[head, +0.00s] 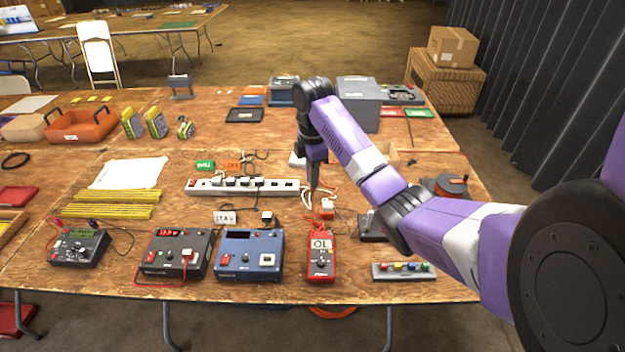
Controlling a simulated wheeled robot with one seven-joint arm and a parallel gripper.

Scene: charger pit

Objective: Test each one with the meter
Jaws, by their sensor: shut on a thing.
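A red handheld meter (320,265) lies at the front of the table, its display reading OL. Behind it is a small orange and white thing (327,208) with leads around it. My gripper (314,186) points down just behind and left of that piece. It is shut on a thin, dark, probe-like thing, too small to identify surely. A blue charger box (248,260), a dark box with red parts (165,258) and a smaller dark box with red leads (78,250) stand left of the meter. Several yellow and grey packs (156,124) stand farther back.
A white power strip (210,189) with several plugs lies behind the boxes. Green (205,165) and orange (231,166) tags stand beyond it. A button panel (404,271) is at front right. Yellow sticks (105,205) lie left. My arm hides part of the right side.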

